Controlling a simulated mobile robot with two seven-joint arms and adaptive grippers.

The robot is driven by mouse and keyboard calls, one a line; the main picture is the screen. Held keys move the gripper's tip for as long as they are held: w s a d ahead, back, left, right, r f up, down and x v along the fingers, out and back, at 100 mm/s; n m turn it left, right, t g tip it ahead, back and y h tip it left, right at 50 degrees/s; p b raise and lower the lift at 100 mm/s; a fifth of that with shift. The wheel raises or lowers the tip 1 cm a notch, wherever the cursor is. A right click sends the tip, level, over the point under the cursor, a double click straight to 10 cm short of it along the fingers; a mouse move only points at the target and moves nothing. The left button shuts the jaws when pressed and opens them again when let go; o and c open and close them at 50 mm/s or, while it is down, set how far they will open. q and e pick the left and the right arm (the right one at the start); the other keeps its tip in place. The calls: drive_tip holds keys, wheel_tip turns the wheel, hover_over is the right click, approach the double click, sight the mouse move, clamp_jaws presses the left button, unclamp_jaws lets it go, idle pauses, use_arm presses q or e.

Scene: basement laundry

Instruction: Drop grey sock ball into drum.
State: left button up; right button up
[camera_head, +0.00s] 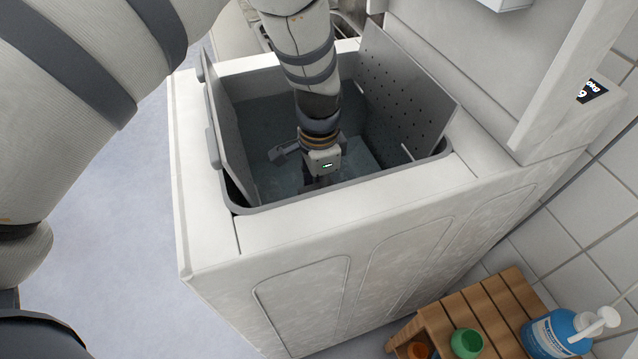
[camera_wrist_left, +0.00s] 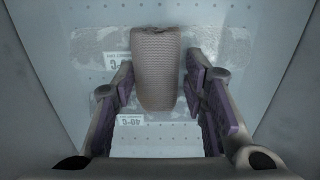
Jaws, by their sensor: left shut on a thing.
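The grey sock ball (camera_wrist_left: 157,65) shows in the left wrist view as a knitted grey roll between the two purple-padded fingers. My left gripper (camera_wrist_left: 160,88) is shut on it. In the head view, my left gripper (camera_head: 318,176) reaches straight down inside the open drum (camera_head: 262,115) of the white washing machine, below its rim. The sock ball and fingertips are hidden there by the wrist. The drum's blue-grey inside and labels with writing show behind the sock ball in the wrist view. My right gripper is out of view.
A plain flap (camera_head: 228,130) stands up at the drum opening's left, and a perforated flap (camera_head: 405,100) at its right. A wooden stool (camera_head: 470,312) at lower right holds a blue pump bottle (camera_head: 556,334) and a green container (camera_head: 466,343). Floor at left is clear.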

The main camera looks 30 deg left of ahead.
sight(318, 185)
use_arm(q)
drive_tip(key=o, duration=1.3)
drive_tip(key=shift+c, duration=0.2)
wheel_tip(318, 185, up, 12)
drive_tip(key=p, duration=0.2)
drive_tip(key=shift+r, duration=0.25)
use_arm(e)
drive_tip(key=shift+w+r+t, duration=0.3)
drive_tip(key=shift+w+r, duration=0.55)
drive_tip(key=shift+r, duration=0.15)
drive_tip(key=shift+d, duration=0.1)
